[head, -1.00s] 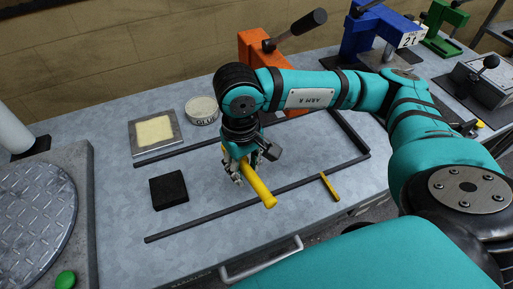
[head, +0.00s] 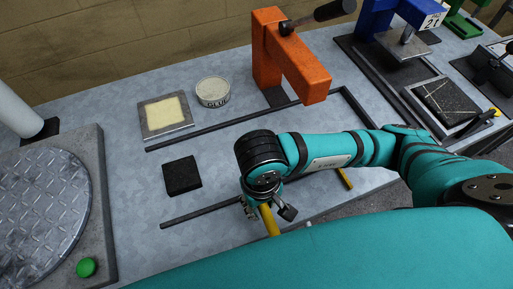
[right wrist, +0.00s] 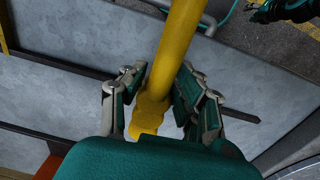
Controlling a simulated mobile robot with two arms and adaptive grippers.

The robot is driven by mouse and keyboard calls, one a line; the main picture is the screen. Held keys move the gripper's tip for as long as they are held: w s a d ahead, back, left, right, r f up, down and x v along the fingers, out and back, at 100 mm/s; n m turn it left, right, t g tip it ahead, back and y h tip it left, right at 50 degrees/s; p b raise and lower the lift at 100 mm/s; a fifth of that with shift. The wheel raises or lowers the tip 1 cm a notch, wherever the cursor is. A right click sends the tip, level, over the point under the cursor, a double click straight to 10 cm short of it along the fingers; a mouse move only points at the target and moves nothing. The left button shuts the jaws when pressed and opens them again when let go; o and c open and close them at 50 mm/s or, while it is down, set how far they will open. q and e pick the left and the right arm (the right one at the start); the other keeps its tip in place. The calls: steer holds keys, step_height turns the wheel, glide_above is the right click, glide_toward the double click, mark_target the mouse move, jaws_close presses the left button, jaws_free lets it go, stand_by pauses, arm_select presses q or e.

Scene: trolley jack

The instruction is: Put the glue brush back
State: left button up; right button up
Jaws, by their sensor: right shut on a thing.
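My right gripper (head: 262,208) is over the front part of the bench and is shut on a thick yellow rod (head: 269,220), seemingly the handle of the glue brush. In the right wrist view the rod (right wrist: 181,40) runs between the two fingers (right wrist: 158,92); no bristles show. In the head view my arm hides much of it. A round pot lettered GLUE (head: 213,98) stands at the back of the bench, well apart from the gripper.
A framed pale yellow pad (head: 165,115) lies left of the pot, and a black block (head: 182,176) lies nearer. An orange press (head: 290,60) stands right of the pot. A small yellow thing (head: 344,178) lies partly hidden behind my arm. Dark rails (head: 200,213) cross the bench.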

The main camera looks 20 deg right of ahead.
steer(key=shift+s+a, duration=0.45)
steer(key=shift+s, duration=0.1)
steer(key=shift+w+a, duration=0.1)
steer(key=w+d+p, duration=0.1)
steer(key=w+d, duration=0.1)
steer(key=w, duration=0.2)
steer(key=w+d+f+p, duration=0.1)
steer(key=w+p, duration=0.1)
steer(key=w, duration=0.3)
steer(key=w+d+p, duration=0.1)
steer(key=w+d, duration=0.1)
steer(key=w, duration=0.2)
steer(key=shift+w+d+f+p, duration=0.25)
steer(key=shift+w+d+p, duration=0.05)
steer(key=shift+w+p, duration=0.05)
steer(key=shift+w+d+f, duration=0.15)
steer(key=shift+w+d, duration=0.05)
steer(key=shift+w, duration=0.1)
step_height(320, 180, down, 3)
steer(key=shift+s+r+p, duration=0.1)
steer(key=shift+r+p, duration=0.1)
steer(key=shift+p, duration=0.55)
steer(key=shift+f, duration=0.4)
